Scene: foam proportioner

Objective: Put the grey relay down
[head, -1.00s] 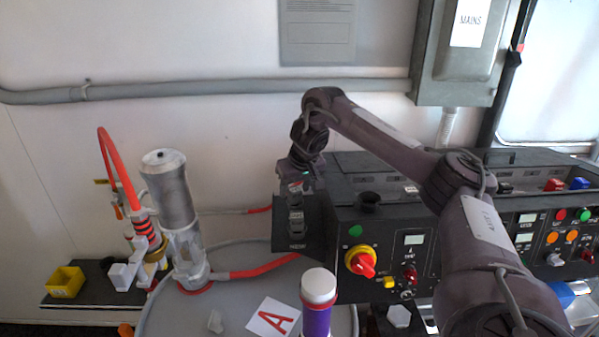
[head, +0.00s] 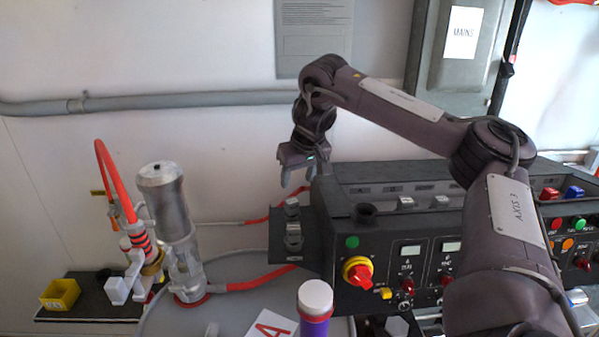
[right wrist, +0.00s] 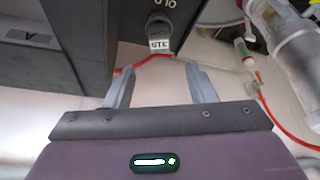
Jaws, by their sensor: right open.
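My right gripper (head: 296,186) is open and empty, its fingers pointing down above the black side plate (head: 311,252) at the console's left end. In the right wrist view, a grey rounded piece (right wrist: 158,36) with a white label lies beyond the gap between my spread fingers (right wrist: 160,90). I cannot tell for certain which piece is the relay. My left gripper is not in view.
The black console (head: 432,245) carries a red-yellow knob (head: 358,270) and several buttons. A clear-and-silver cylinder (head: 165,200) with red hoses, a yellow bin (head: 60,294) and a purple, white-capped cylinder (head: 315,300) stand nearby.

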